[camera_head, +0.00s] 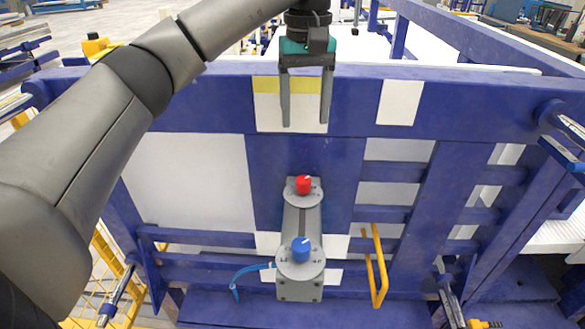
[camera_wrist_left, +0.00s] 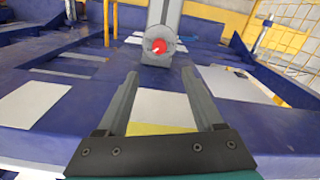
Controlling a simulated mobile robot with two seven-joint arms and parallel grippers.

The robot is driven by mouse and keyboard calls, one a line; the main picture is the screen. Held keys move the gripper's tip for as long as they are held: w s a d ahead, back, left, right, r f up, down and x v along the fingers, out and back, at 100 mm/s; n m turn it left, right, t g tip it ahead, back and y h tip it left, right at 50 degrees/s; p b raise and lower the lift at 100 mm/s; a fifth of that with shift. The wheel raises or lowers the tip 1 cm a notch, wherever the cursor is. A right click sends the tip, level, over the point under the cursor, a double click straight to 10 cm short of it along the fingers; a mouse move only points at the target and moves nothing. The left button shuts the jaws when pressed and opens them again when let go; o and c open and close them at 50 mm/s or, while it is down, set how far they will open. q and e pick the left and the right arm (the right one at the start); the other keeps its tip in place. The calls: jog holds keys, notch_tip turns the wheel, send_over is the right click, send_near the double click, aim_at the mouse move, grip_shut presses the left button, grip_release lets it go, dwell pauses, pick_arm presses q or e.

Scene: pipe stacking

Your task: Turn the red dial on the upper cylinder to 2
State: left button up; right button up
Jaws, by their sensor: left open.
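The red dial (camera_head: 303,185) sits on the round grey face of the upper cylinder (camera_head: 304,200). It has a light pointer mark, and the scale marks are too small to read. My left gripper (camera_head: 306,125) is open and empty, pointing down above the dial and apart from it. In the left wrist view the red dial (camera_wrist_left: 159,46) shows beyond and between my open fingers (camera_wrist_left: 160,90). A blue dial (camera_head: 301,248) sits on the lower cylinder (camera_head: 300,270). My right gripper is in neither view.
A blue frame (camera_head: 190,105) with white panels stands behind the cylinders. A yellow handle (camera_head: 380,265) stands right of the lower cylinder, and a blue hose (camera_head: 248,270) hangs at its left. The space between my fingers and the red dial looks clear.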

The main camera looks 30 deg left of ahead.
aim_at(304, 179)
pick_arm(q)
notch_tip(304, 179, down, 14)
jog(key=shift+r, duration=0.15)
jog(key=shift+f, duration=0.65)
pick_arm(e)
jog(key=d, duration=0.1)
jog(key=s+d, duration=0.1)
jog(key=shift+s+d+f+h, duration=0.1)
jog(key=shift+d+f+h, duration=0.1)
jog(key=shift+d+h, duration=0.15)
pick_arm(q)
jog(key=shift+c, duration=0.4)
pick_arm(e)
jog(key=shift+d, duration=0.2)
pick_arm(q)
grip_shut()
